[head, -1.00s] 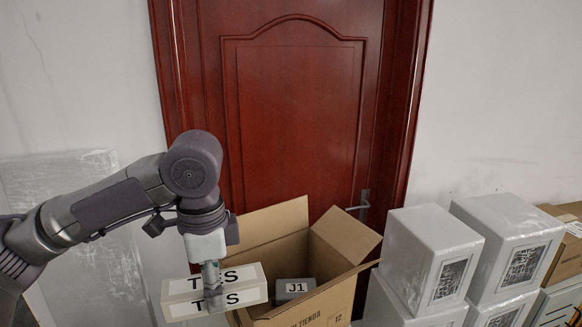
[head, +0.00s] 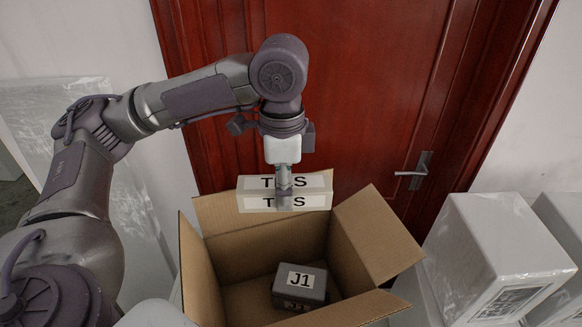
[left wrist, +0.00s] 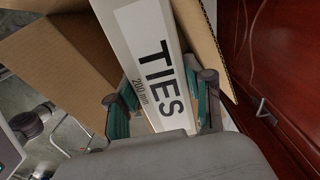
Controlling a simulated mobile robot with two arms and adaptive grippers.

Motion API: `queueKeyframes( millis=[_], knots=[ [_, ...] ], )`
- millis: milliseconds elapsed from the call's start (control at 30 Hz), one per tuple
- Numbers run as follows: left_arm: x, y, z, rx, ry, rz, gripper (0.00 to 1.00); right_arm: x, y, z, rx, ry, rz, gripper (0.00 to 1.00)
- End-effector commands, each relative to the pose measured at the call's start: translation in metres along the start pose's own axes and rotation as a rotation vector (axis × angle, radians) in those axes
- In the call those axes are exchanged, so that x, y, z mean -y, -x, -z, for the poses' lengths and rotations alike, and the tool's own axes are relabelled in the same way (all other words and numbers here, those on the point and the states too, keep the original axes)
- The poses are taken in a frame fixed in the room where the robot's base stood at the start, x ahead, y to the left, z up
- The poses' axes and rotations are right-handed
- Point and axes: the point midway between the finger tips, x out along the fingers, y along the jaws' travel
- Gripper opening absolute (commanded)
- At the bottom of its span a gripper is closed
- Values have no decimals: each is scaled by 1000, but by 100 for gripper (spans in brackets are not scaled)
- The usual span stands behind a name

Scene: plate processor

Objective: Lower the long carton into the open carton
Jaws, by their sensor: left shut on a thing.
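The long carton (head: 316,190) is white with black "TIES" lettering. My left gripper (head: 284,203) points down and is shut on its middle, hiding part of the lettering. The carton is level and crosswise over the far side of the open carton (head: 223,258), near its far flap. In the left wrist view the long carton (left wrist: 151,62) lies between the fingers (left wrist: 168,98), with the open carton's brown cardboard (left wrist: 60,62) around it. The open carton has its flaps spread. A dark grey box marked "J1" (head: 311,287) lies inside on the floor. My right gripper is not in view.
White wrapped boxes (head: 492,245) stand to the right of the open carton. A red door (head: 375,90) with a metal handle (head: 414,172) is behind it. A wrapped flat panel (head: 140,215) leans on the wall at left.

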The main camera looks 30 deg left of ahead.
Motion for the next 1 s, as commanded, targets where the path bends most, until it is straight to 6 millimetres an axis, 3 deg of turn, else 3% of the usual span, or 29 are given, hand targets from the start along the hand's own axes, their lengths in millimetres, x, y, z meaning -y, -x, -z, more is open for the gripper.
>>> queueKeyframes(
  millis=[133, 333, 533, 1000],
  knots=[
    [-1, -29, -1, 3, -1, -3, 12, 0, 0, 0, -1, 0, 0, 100],
    [0, -67, 0, -1, 0, 2, 12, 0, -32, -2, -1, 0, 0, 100],
    [0, -76, 0, -1, 0, 1, 12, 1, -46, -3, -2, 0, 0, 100],
    [0, -76, 0, 0, 0, 0, 12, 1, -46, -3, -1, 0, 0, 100]
  ],
)
